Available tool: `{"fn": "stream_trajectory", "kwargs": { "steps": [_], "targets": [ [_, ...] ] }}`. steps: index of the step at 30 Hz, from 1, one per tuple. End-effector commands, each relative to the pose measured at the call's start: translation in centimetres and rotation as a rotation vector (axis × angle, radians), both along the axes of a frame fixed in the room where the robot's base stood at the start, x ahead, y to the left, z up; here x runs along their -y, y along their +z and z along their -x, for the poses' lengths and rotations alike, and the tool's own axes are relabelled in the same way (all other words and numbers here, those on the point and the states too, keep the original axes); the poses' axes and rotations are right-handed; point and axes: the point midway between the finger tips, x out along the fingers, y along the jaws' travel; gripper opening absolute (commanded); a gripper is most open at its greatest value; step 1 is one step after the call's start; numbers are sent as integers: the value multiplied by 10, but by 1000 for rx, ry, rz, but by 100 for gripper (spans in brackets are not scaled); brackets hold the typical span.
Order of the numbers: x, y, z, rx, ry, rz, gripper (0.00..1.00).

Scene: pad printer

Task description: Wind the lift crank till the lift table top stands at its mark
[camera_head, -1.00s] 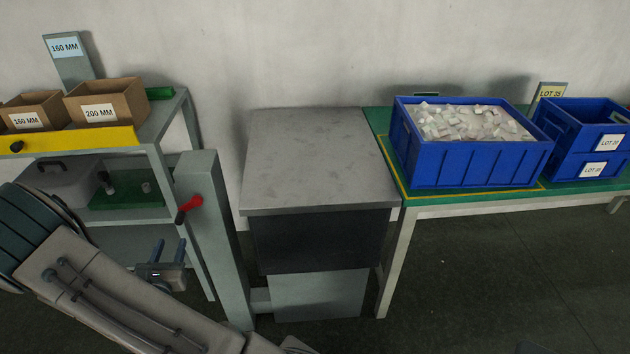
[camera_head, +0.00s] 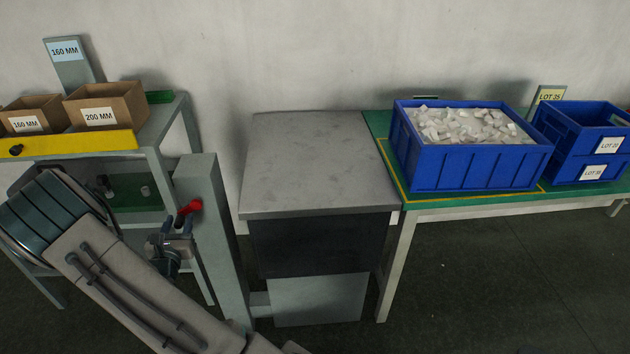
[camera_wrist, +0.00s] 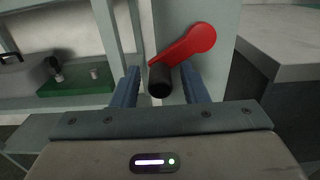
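The red lift crank (camera_head: 189,207) sits on the front of the grey lift column (camera_head: 211,240). In the wrist view the crank arm (camera_wrist: 190,42) slants down-left from its hub to a black handle knob (camera_wrist: 160,80). My gripper (camera_wrist: 160,88) is open, with one blue finger on each side of the knob. The fingers look apart from the knob; exact depth is hard to tell. In the head view my gripper (camera_head: 176,222) is just in front of the crank and partly hides it. The lift table top (camera_head: 318,165) is a flat grey plate, right of the column. I cannot make out its mark.
A shelf (camera_head: 165,130) with cardboard boxes (camera_head: 106,104) and a yellow front strip stands left of the column. A green-topped table (camera_head: 450,202) with blue crates (camera_head: 470,165) stands close at the lift table's right. Floor at the lower right is clear.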

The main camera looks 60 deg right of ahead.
Motion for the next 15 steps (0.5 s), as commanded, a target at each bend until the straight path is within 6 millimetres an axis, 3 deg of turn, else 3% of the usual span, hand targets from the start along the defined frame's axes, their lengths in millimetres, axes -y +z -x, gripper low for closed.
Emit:
{"fn": "stream_trajectory", "kwargs": {
  "steps": [8, 12, 15],
  "targets": [
    [1, 0, 0, 0, -1, 0, 40],
    [1, 0, 0, 0, -1, 0, 1],
    [1, 0, 0, 0, -1, 0, 0]
  ]
}}
